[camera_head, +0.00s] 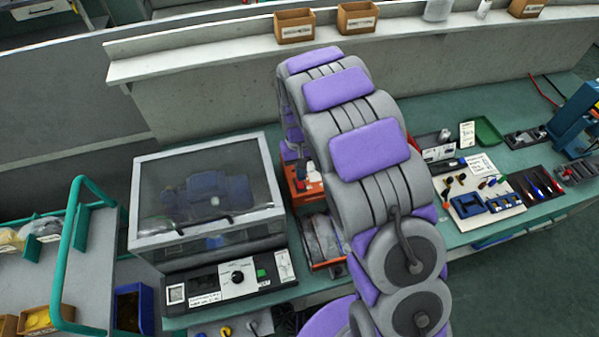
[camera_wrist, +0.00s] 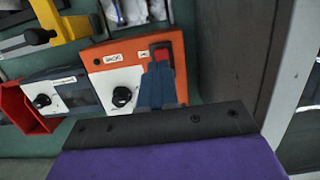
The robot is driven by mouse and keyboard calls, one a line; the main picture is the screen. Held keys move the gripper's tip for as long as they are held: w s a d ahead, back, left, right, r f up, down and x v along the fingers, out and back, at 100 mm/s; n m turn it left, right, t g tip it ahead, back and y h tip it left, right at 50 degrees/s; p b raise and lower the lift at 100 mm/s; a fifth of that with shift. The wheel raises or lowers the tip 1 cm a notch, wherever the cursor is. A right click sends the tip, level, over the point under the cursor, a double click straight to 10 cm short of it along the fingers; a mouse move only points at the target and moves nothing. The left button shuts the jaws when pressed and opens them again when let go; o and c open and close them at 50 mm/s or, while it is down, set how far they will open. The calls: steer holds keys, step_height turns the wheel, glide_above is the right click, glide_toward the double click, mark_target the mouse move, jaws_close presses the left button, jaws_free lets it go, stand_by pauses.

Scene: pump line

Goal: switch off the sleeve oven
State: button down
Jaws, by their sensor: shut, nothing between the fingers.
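An orange box (camera_wrist: 110,58) with a white panel, a black knob (camera_wrist: 122,96) and a red switch (camera_wrist: 162,53) shows in the wrist view. No label naming the sleeve oven is readable, so I cannot tell for certain that it is this box. My gripper (camera_wrist: 161,72) is shut and empty, its dark blue fingers in front of the panel with tips at the red switch's lower edge. Whether they touch it I cannot tell. In the head view the orange box (camera_head: 301,188) is partly hidden by my arm, and my fingertips cannot be made out.
A clear-lidded chamber (camera_head: 148,196) with a knob and green button stands left of the orange box. A green-railed cart (camera_head: 95,265) is at far left. A second knobbed device (camera_wrist: 62,93) and red bin (camera_wrist: 22,112) sit left in the wrist view. A dark wall (camera_wrist: 232,50) stands close right.

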step_height(320, 180, up, 11)
steer(key=s+p, duration=0.1)
steer(key=s, duration=0.1)
steer(key=shift+d, duration=0.25)
steer(key=shift+r, duration=0.1)
steer(key=s+d+r+m, duration=0.1)
steer(key=s+d+r, duration=0.3)
steer(key=s+d, duration=0.15)
steer(key=s+d+r+m, duration=0.1)
steer(key=s+d+r, duration=0.3)
steer(key=s, duration=0.3)
steer(key=s+d+b, duration=0.1)
steer(key=s+d, duration=0.1)
steer(key=s, duration=0.7)
steer(key=s+d+m, duration=0.1)
steer(key=s+d, duration=0.1)
steer(key=s, duration=0.8)
steer(key=shift+s+y+b, duration=0.2)
steer(key=shift+y+b, duration=0.1)
steer(key=shift+b, duration=0.05)
